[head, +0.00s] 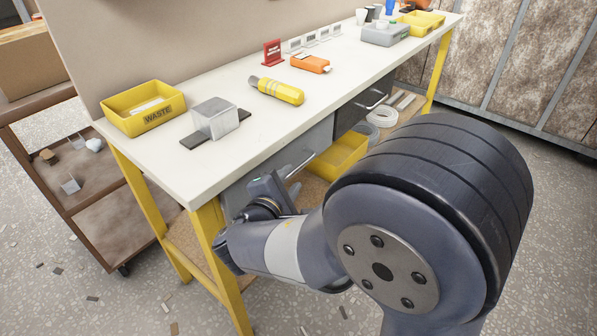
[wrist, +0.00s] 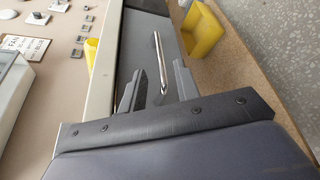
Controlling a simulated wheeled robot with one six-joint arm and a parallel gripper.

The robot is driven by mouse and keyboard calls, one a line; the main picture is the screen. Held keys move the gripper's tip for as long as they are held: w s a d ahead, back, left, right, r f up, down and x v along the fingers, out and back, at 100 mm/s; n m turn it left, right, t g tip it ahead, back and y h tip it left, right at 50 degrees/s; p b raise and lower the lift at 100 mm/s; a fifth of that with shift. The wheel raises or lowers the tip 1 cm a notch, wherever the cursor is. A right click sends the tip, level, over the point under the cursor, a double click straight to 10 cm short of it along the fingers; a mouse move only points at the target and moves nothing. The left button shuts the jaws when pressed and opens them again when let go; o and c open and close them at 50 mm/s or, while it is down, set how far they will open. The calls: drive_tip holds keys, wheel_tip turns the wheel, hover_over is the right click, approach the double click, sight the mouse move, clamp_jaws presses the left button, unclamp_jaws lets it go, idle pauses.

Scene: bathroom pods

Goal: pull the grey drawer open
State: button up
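The grey drawer (head: 316,138) sits under the left half of the workbench, partly hidden behind my arm. It appears closed. Its silver bar handle (head: 302,164) shows just beyond my gripper (head: 275,185). In the wrist view the grey drawer front (wrist: 143,32) lies ahead, with the handle (wrist: 159,60) running lengthwise up the picture. My gripper (wrist: 158,72) is open there, one finger on each side of the handle's near part. Gaps show between the handle and both fingers, so it is not clamped. I cannot tell how deep the fingers reach.
A darker drawer (head: 358,108) with its own handle is further right. A yellow bin (head: 341,158) stands on the lower shelf beneath. A brown cart (head: 97,182) stands left.

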sight(298, 170)
drive_tip(key=shift+b+x, duration=0.3)
drive_tip(key=shift+x, duration=2.4)
drive_tip(key=shift+c, duration=0.3)
clamp_jaws()
